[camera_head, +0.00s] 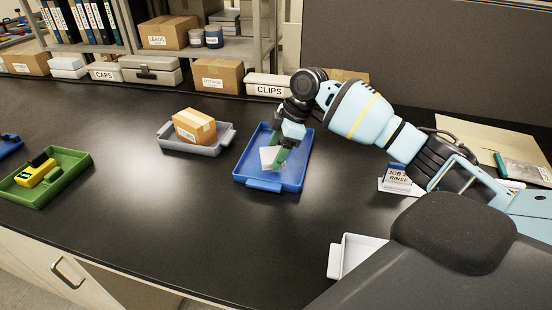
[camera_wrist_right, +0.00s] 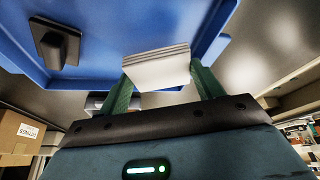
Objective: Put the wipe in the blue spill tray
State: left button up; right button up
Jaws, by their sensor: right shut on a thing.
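The wipe is a small white folded stack (camera_head: 267,158), and it also shows in the right wrist view (camera_wrist_right: 158,68). My right gripper (camera_head: 276,160) has its green fingers shut on the wipe; in the right wrist view the fingers (camera_wrist_right: 160,88) stand on either side of it. The blue spill tray (camera_head: 294,177) lies on the dark bench, directly below the gripper and wipe. It fills the upper left of the right wrist view (camera_wrist_right: 110,38). Whether the wipe touches the tray floor cannot be told. My left gripper is not in view.
In the right wrist view a small black object (camera_wrist_right: 58,45) is in the blue tray. A grey tray (camera_head: 170,139) with a cardboard box (camera_head: 194,126) stands to its left, a green tray (camera_head: 76,160) farther left. A white tray (camera_head: 348,252) is at front right. The middle front bench is clear.

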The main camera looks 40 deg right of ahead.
jog(key=shift+w+d, duration=0.1)
jog(key=shift+w, duration=0.1)
jog(key=shift+w+f, duration=0.1)
jog(key=shift+f, duration=1.65)
jog(key=shift+f, duration=0.15)
jog(key=o, duration=1.4)
jog(key=v, duration=1.2)
